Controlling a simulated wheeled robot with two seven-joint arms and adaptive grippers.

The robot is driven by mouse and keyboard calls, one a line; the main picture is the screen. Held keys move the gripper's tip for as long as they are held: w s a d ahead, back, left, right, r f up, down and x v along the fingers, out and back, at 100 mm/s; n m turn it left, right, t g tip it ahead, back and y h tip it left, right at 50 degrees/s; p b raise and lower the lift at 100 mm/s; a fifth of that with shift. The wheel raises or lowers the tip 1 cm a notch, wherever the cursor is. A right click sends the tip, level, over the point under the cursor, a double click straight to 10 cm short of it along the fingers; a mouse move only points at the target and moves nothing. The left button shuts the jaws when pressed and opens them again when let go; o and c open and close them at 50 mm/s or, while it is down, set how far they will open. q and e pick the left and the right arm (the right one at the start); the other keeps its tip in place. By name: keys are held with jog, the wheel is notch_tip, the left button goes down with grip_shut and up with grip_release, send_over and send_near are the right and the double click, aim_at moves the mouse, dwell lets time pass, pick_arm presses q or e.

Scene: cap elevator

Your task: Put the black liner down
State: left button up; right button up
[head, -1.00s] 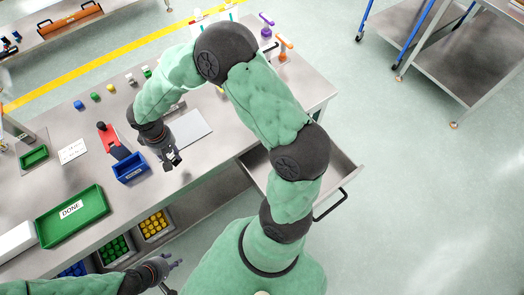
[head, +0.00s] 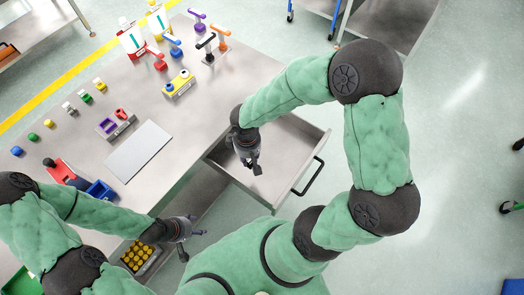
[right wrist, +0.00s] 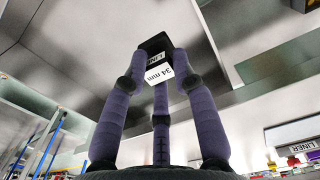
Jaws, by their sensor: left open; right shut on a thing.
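The black liner (right wrist: 153,46) shows in the right wrist view, with a white label reading "LINER" and "34 mm". My right gripper (right wrist: 161,68) is shut on it, its purple-grey fingers around the labelled piece. In the head view my right gripper (head: 254,167) points down over the open drawer (head: 292,141) on the right side of the bench; the liner is hard to make out there. I cannot tell its height above the drawer floor. My left gripper (head: 190,230) is open and empty by the bench's front edge.
The drawer floor looks bare, and its black handle (head: 308,177) sticks out.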

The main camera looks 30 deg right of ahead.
jog(key=shift+s+d+f, duration=0.15)
jog(key=shift+s+f, duration=0.35)
jog(key=shift+s, duration=0.1)
jog(key=shift+d+f, duration=0.25)
jog(key=shift+d, duration=0.05)
jog(key=shift+n, duration=0.3)
jog(key=w+d+f+b, duration=0.2)
jog(key=w+d+f, duration=0.2)
jog(key=w+d+f+b, duration=0.2)
jog(key=w+d+f, duration=0.2)
jog(key=d, duration=0.1)
jog(key=shift+w+d+f, duration=0.1)
jog(key=shift+w+f, duration=0.1)
jog(key=shift+f, duration=0.05)
jog(key=shift+w+d+f, duration=0.2)
jog(key=shift+d+f, duration=0.05)
jog(key=shift+f, duration=0.2)
jog(key=shift+f+b, duration=1)
jog(key=shift+f, duration=0.5)
